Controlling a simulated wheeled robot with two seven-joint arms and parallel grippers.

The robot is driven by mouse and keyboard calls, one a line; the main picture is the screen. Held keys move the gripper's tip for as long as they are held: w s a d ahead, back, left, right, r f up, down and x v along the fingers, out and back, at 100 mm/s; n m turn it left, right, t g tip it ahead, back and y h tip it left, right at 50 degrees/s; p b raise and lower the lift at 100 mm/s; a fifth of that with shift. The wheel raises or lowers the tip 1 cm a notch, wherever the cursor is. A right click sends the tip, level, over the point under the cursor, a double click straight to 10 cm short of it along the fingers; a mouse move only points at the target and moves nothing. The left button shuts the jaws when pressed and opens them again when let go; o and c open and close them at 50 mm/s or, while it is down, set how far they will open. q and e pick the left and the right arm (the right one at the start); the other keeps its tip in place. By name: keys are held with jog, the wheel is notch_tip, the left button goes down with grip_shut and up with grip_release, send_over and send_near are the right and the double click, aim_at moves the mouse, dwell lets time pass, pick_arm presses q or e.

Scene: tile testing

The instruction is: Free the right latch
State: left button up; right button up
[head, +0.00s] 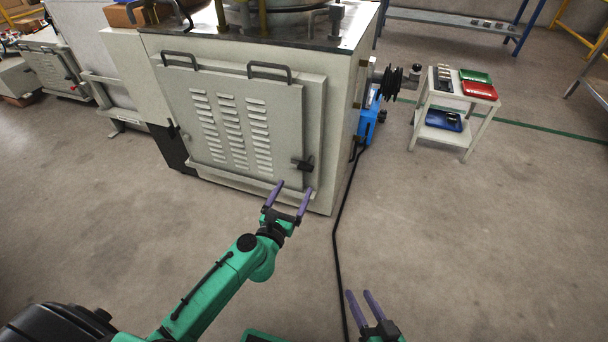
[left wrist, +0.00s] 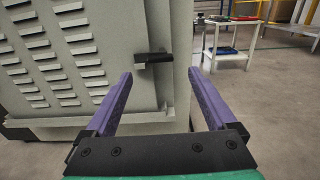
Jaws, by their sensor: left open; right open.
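The right latch (head: 302,164) is a small black handle at the lower right of the grey louvred panel (head: 180,110) on the machine's front. In the left wrist view the latch (left wrist: 154,60) sticks out sideways, ahead of and between the fingers. My left gripper (head: 293,186), with purple fingers, is open and empty, just below and in front of the latch, and looks apart from it. It also shows in the left wrist view (left wrist: 158,85). My right gripper (head: 359,298) is open and empty at the bottom, over the floor, well away from the panel.
Another black latch (head: 173,129) sits at the panel's left edge, and two black handles (head: 269,71) are along its top. A black cable (head: 337,235) runs across the floor. A white cart (head: 447,105) with trays stands at the right. The floor in front is otherwise clear.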

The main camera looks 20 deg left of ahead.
aim_at(304, 169)
pick_arm(q)
jog(key=w, duration=0.3)
jog(key=w+b, duration=0.1)
jog(key=w, duration=0.3)
jog(key=shift+w+d+f, duration=0.15)
jog(key=shift+w+d, duration=0.05)
jog(key=shift+w, duration=0.35)
jog(key=c, duration=1.4)
